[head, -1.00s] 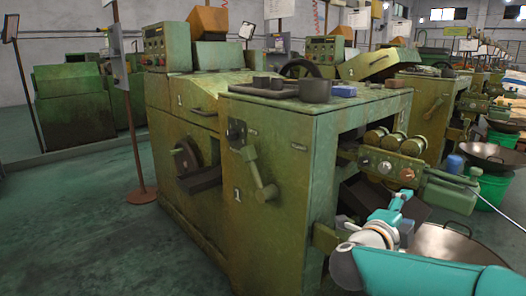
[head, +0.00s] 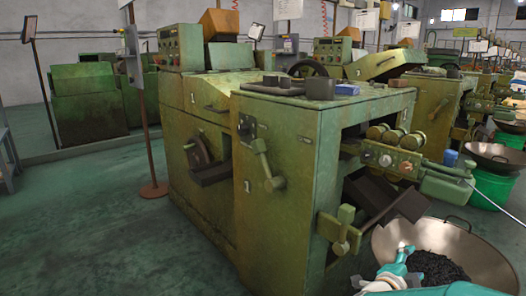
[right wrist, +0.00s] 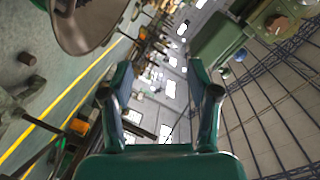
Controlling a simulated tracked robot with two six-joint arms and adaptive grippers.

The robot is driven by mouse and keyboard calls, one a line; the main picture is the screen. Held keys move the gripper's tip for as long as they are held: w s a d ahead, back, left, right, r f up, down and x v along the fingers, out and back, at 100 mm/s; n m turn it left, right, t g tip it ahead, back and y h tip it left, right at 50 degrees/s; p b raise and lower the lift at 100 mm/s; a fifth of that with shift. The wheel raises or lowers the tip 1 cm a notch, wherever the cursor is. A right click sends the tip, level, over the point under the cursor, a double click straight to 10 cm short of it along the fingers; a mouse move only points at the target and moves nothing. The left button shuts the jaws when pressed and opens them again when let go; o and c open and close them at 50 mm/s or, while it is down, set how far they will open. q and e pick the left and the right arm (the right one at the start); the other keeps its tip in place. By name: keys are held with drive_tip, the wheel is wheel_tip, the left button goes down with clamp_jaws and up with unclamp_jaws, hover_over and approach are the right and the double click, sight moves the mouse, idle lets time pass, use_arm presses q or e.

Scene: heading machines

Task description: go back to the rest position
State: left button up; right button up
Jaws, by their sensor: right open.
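My right gripper (right wrist: 160,93) is open and empty in the right wrist view, its two teal fingers apart with nothing between them. In the head view part of my right gripper and arm (head: 398,272) shows low at the bottom right, in front of the wide metal pan (head: 485,262). The pan holds a heap of dark pieces (head: 437,268). The gripper's fingertips are not clear in the head view. My left gripper is in neither view.
A green heading machine (head: 285,165) with levers and a dark chute (head: 395,215) stands close ahead. More machines, a second pan (head: 495,157) and a green bucket (head: 487,190) are at the right. Open floor (head: 90,230) lies at the left.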

drive_tip(key=s+a+f+n+g+y, duration=0.1)
drive_tip(key=s+a+f+n+y, duration=0.2)
drive_tip(key=f, duration=0.6)
drive_tip(key=s+a+f+n+y, duration=0.2)
drive_tip(key=a+f+n+y, duration=0.15)
drive_tip(key=f, duration=0.55)
drive_tip(key=s+a+f+n+g+y, duration=0.1)
drive_tip(key=s+a+f+n+y, duration=0.2)
drive_tip(key=f, duration=0.7)
drive_tip(key=s+a+f+n+g+y, duration=0.35)
drive_tip(key=s+a, duration=0.35)
drive_tip(key=s, duration=0.3)
drive_tip(key=s+a+f+n+g+y, duration=0.35)
drive_tip(key=s+a+f+n, duration=0.2)
drive_tip(key=s, duration=0.55)
wheel_tip(320, 180, up, 39)
drive_tip(key=s+a+g+p, duration=0.1)
drive_tip(key=p, duration=3.7)
drive_tip(key=shift+a+f, duration=0.2)
drive_tip(key=shift+a, duration=0.1)
drive_tip(key=shift+n, duration=0.25)
